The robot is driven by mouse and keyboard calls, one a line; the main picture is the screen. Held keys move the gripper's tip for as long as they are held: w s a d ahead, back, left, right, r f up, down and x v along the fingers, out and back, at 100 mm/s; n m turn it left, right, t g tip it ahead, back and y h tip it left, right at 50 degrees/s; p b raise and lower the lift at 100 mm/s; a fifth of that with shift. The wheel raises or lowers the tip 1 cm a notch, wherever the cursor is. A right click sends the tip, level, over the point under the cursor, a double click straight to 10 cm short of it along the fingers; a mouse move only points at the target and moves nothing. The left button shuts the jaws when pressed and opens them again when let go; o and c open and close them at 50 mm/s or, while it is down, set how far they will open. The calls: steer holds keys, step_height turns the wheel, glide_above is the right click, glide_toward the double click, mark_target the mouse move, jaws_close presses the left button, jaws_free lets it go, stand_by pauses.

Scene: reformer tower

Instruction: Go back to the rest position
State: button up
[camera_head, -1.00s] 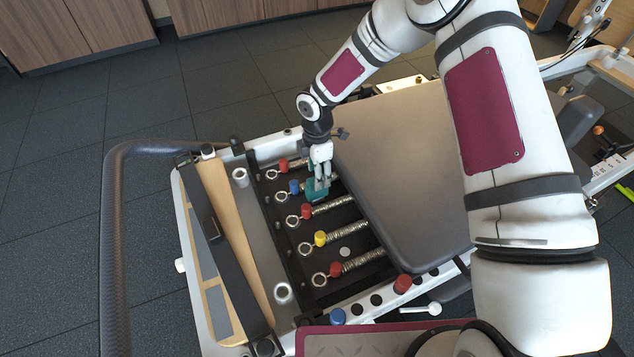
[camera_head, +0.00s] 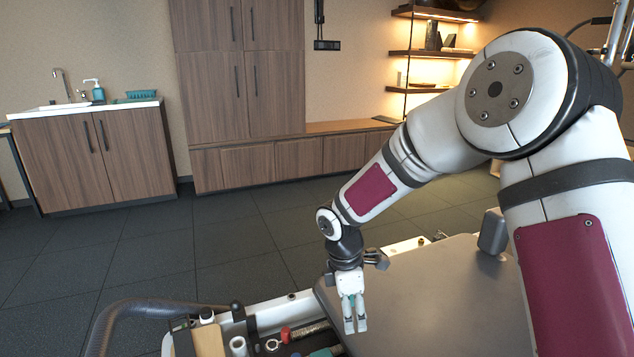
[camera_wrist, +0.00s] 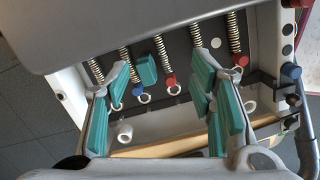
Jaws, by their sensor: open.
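My gripper (camera_head: 355,325) points down over the near-left corner of the grey padded carriage in the head view, beside the spring bay. In the wrist view my gripper (camera_wrist: 162,68) is open, its teal-padded fingers spread wide with nothing between the pads. A small teal block (camera_wrist: 146,69) lies below among the springs, apart from the fingers. The same teal block (camera_head: 326,352) just shows at the bottom edge of the head view.
The reformer's carriage (camera_head: 430,300) fills the space below my arm. Springs with red and blue ends (camera_wrist: 167,62) run beside it. A curved dark bar (camera_head: 140,308) stands at lower left. A sink cabinet (camera_head: 95,155) and tall cupboards (camera_head: 240,70) stand beyond open floor (camera_head: 220,220).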

steer(key=s+d+r+m+h, duration=0.1)
steer(key=s+d+r+m, duration=0.4)
steer(key=s+r, duration=0.35)
steer(key=s+d+r+m, duration=0.4)
steer(key=s+d+r, duration=0.1)
steer(key=s+r, duration=0.35)
steer(key=s+d+r+m+y, duration=0.1)
steer(key=s+r+m+y, duration=0.2)
steer(key=s+m, duration=1.25)
steer(key=s+r+n+t+p, duration=0.2)
steer(key=r+p, duration=1.4)
steer(key=r, duration=0.1)
steer(key=s+r+n+t+p, duration=0.2)
steer(key=s+r+n+p, duration=0.1)
steer(key=r+p, duration=1.2)
steer(key=shift+s+d+r+n+p, duration=0.35)
steer(key=shift+r+p, duration=0.05)
steer(key=shift+r, duration=0.45)
steer(key=shift+f, duration=0.1)
